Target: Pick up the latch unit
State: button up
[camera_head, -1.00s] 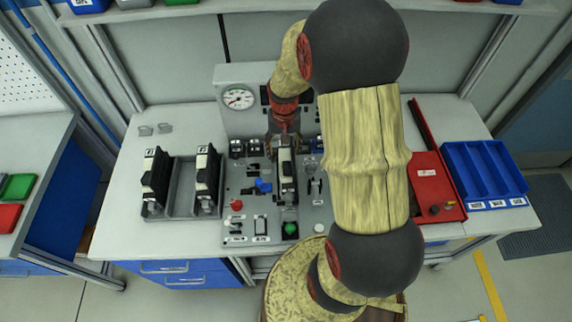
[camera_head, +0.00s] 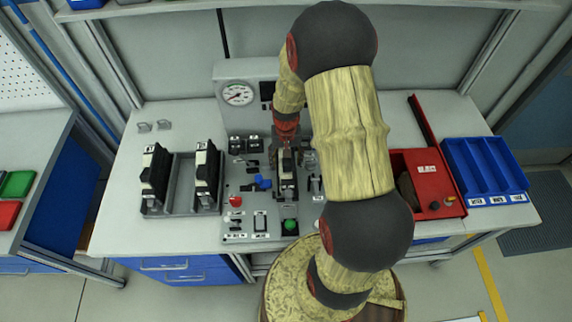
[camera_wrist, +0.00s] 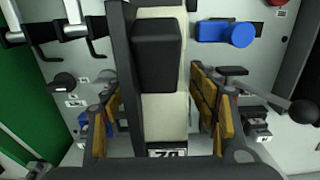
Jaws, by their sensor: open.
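A black and off-white upright unit, which I take to be the latch unit (camera_head: 287,178), stands on the grey control panel in the head view. In the wrist view the latch unit (camera_wrist: 160,60) fills the middle, with a small printed label at its lower end. My gripper (camera_wrist: 158,112) is open, with one yellow-brown finger on each side of the unit and visible space between. In the head view my gripper (camera_head: 284,147) is at the far end of the unit, partly hidden by my arm.
Two similar black and white units (camera_head: 155,178) (camera_head: 206,175) stand at the grey tray (camera_head: 181,208) on the left. The panel has a gauge (camera_head: 237,93), a blue knob (camera_head: 263,183) and a green button (camera_head: 290,225). A red box (camera_head: 428,180) and blue bin (camera_head: 485,170) stand right.

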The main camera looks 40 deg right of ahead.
aim_at(289, 163)
jog(key=shift+c, duration=1)
jog(key=c, duration=1.4)
jog(key=shift+o, duration=0.2)
jog(key=shift+r, duration=0.1)
jog(key=shift+w+r, duration=0.1)
jog(key=shift+r, duration=0.35)
jog(key=s+a+r, duration=0.1)
jog(key=r, duration=0.2)
jog(key=s+r, duration=0.2)
jog(key=s+a+r+p, duration=0.1)
jog(key=r, duration=0.2)
jog(key=shift+s+a+r, duration=0.3)
jog(key=shift+s+a, duration=0.05)
jog(key=s+a+r+p, duration=0.4)
jog(key=s+r, duration=0.3)
jog(key=shift+s+a+r, duration=0.2)
jog(key=shift+s+r, duration=0.1)
jog(key=shift+r, duration=0.1)
